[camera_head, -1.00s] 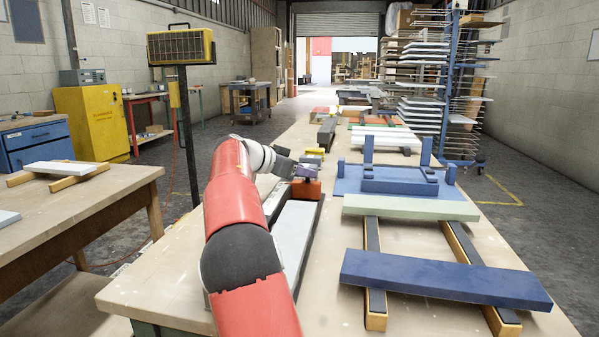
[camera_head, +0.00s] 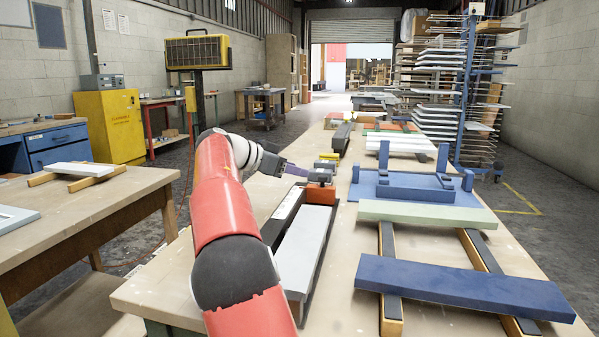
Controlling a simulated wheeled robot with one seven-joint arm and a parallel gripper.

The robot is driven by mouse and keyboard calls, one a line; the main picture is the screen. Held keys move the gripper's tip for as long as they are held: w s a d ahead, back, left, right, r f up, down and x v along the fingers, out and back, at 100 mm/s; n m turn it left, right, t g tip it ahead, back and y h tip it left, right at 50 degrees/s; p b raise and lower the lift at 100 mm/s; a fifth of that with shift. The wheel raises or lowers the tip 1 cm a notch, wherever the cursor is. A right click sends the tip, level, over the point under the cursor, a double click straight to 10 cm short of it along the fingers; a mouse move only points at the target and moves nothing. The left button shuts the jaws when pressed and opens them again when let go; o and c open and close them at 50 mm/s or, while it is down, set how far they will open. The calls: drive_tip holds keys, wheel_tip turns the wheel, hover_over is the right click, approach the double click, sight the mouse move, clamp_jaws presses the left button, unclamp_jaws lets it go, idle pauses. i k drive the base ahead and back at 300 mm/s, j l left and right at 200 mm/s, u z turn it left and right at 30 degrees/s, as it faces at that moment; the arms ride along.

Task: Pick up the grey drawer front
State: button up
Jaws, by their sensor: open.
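A long light-grey board, which looks like the grey drawer front (camera_head: 304,250), lies flat on dark padded rails on the table, just right of my red arm. Its near left part is close to the arm in the picture. My gripper (camera_head: 322,174) is at the far end of the arm, near the board's far end, by an orange-red block (camera_head: 320,194). It is open; its fingers are small and partly hard to make out. I see nothing held in it, and it appears apart from the grey board.
A blue board (camera_head: 460,288) and a pale green board (camera_head: 428,214) lie across padded rails on the right. A blue frame (camera_head: 410,188) stands behind them. Another table (camera_head: 110,215) is at left. Bare tabletop shows between the rails.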

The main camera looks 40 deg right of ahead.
sight(298, 256)
drive_tip(key=k+j, duration=0.5)
drive_tip(key=k, duration=0.15)
drive_tip(key=k+j, duration=0.5)
drive_tip(key=k, duration=0.2)
